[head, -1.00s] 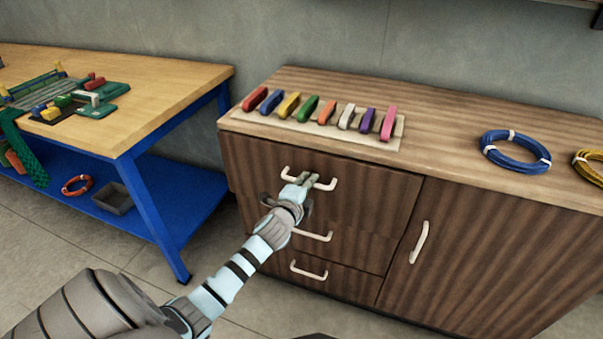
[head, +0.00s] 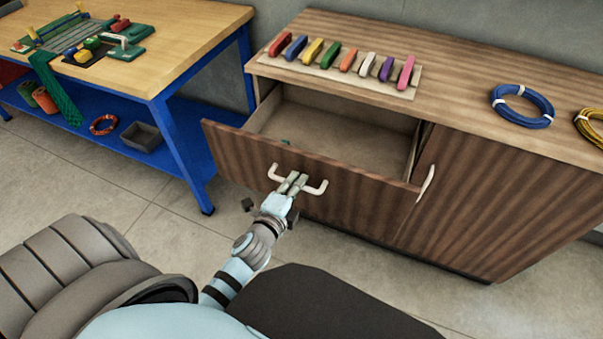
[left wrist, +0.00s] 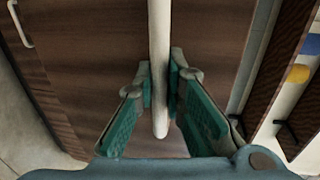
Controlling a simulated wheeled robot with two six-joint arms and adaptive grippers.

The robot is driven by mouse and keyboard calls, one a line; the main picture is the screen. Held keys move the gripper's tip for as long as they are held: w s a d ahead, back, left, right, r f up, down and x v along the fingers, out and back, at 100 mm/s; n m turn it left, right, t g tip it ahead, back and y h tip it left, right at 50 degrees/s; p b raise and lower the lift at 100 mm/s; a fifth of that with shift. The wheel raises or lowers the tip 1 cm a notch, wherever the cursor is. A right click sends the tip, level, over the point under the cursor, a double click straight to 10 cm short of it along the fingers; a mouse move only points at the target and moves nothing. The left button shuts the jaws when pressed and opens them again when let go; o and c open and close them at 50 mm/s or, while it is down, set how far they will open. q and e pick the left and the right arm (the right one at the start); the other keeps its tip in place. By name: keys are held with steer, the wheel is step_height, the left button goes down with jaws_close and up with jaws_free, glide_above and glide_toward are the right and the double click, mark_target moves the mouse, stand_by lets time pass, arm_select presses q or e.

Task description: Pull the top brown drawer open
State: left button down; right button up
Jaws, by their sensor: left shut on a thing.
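The top brown drawer (head: 340,196) stands well out of the brown cabinet (head: 500,195) in the head view, and its pale inside shows. A small green thing lies inside near its front left. The white drawer handle (head: 315,188) is on its front. My left gripper (head: 292,183) is shut on the middle of this handle. In the left wrist view the handle (left wrist: 158,70) runs between the two green-padded fingers (left wrist: 160,95). My right gripper is not in view.
A blue coil (head: 523,106) and a yellow coil (head: 590,125) lie to the right. A wooden table (head: 185,50) with blue legs stands at left. Open floor (head: 150,225) lies between.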

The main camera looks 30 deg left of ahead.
arm_select(q)
steer(key=shift+s, duration=0.7)
steer(key=c, duration=1.7)
jaws_free()
steer(key=shift+o, duration=0.2)
steer(key=v, duration=1.1)
steer(key=shift+s, duration=0.4)
steer(key=shift+d+r, duration=0.1)
